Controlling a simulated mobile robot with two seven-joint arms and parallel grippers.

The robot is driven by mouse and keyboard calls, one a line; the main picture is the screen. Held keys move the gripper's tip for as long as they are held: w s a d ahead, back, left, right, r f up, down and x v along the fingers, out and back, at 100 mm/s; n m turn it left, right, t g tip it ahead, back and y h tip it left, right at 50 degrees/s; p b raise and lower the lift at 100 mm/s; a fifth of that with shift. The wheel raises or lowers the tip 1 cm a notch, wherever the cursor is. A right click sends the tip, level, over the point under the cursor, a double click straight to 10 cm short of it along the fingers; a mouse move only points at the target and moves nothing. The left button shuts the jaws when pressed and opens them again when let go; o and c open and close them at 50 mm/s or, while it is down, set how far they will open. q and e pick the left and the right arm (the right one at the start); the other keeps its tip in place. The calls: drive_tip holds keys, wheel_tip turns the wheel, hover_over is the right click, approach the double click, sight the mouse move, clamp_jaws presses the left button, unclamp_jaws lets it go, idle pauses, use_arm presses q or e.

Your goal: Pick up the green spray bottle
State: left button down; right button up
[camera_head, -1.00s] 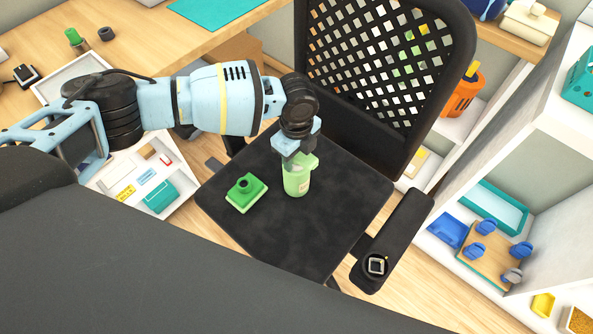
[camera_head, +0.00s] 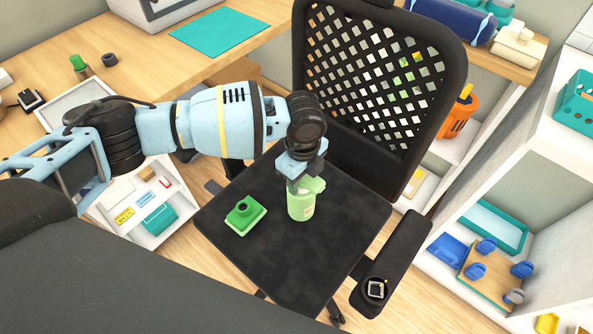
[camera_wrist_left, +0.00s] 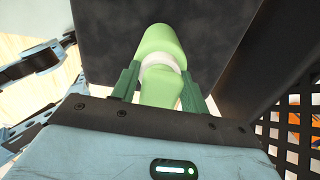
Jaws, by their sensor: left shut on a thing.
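The green spray bottle (camera_head: 301,207) is upright over the black chair seat (camera_head: 315,258). I cannot tell whether its base touches the seat. My left gripper (camera_head: 305,180) comes from above and is shut on the bottle's upper part. In the left wrist view the fingers (camera_wrist_left: 160,88) sit on either side of the bottle (camera_wrist_left: 161,46), near its white collar. The gripper hides part of the bottle's top. My right gripper is not in view.
A green camera-like object (camera_head: 245,214) lies on the seat left of the bottle. The chair's mesh backrest (camera_head: 372,135) rises behind, and an armrest (camera_head: 395,265) stands at right. A desk (camera_head: 175,65) and an open drawer (camera_head: 115,230) are at left, white shelves at right.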

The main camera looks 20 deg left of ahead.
use_arm(q)
drive_tip(key=s+d+r, duration=0.1)
drive_tip(key=s+d, duration=0.6)
drive_tip(key=d, duration=0.4)
drive_tip(key=shift+s+r+p, duration=0.2)
drive_tip(key=shift+s+p, duration=0.1)
drive_tip(key=shift+s, duration=0.05)
